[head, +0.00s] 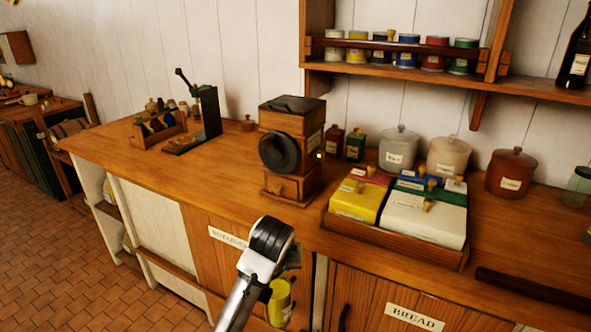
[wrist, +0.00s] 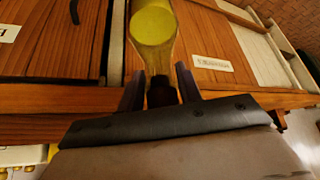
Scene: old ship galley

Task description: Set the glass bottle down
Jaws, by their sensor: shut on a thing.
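The glass bottle (head: 280,303) shows in the head view as a yellow body with a pale patch, below my gripper (head: 285,260) and in front of the cabinet doors. In the wrist view the bottle (wrist: 153,28) has a yellow round part and a clear, tapering shoulder. Its dark neck end lies between the two fingers of my gripper (wrist: 160,88), which is shut on it. The bottle is held in front of the wooden counter (head: 225,178), with its body lower than the counter top. Its lowest end is hidden.
A coffee grinder (head: 291,150) stands mid-counter. A tray (head: 390,240) of coloured boxes and several lidded jars fill the right. A bottle rack (head: 157,128) stands left. A shelf (head: 420,80) overhangs the right side.

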